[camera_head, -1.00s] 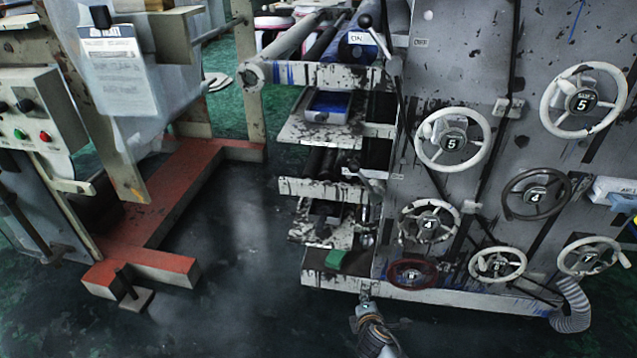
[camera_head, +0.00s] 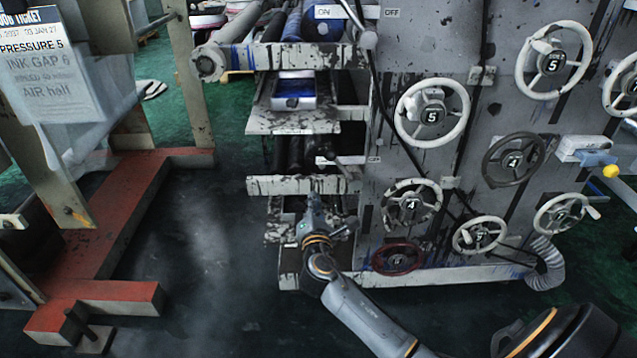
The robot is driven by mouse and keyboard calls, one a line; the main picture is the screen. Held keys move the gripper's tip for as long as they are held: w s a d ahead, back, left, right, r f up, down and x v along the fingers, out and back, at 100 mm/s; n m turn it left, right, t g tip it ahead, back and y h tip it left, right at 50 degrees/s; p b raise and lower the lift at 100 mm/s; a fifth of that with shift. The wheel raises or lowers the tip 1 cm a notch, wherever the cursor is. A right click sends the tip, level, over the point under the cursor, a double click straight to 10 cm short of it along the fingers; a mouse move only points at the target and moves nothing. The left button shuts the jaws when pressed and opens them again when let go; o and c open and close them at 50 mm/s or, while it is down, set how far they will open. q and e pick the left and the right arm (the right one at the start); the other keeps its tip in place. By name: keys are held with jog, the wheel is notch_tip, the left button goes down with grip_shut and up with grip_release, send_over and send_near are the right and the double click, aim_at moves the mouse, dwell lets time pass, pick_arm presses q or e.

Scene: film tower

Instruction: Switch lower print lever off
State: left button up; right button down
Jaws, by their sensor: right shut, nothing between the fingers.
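The press side has a small lever (camera_head: 346,172) at its lower level, between a white label (camera_head: 324,160) on the left and a label reading OFF (camera_head: 374,159) on the right. Its exact tilt is too small to tell. My right gripper (camera_head: 312,202) is shut and empty. It points up in front of the lower shelves, below and left of that lever, and seems apart from it. My left gripper is not in view.
A long upper lever with a round knob (camera_head: 368,40) leans left near the ON label (camera_head: 338,11). Numbered handwheels (camera_head: 432,114) stick out from the grey panel (camera_head: 450,30) at right. A red frame base (camera_head: 120,225) lies left; dark floor between is clear.

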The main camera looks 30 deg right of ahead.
aim_at(344, 170)
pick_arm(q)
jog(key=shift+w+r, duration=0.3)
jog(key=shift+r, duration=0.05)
pick_arm(e)
jog(key=w+d+r, duration=0.2)
jog(key=w+d, duration=0.5)
jog(key=shift+w+d+r, duration=0.25)
jog(key=shift+w+d, duration=0.05)
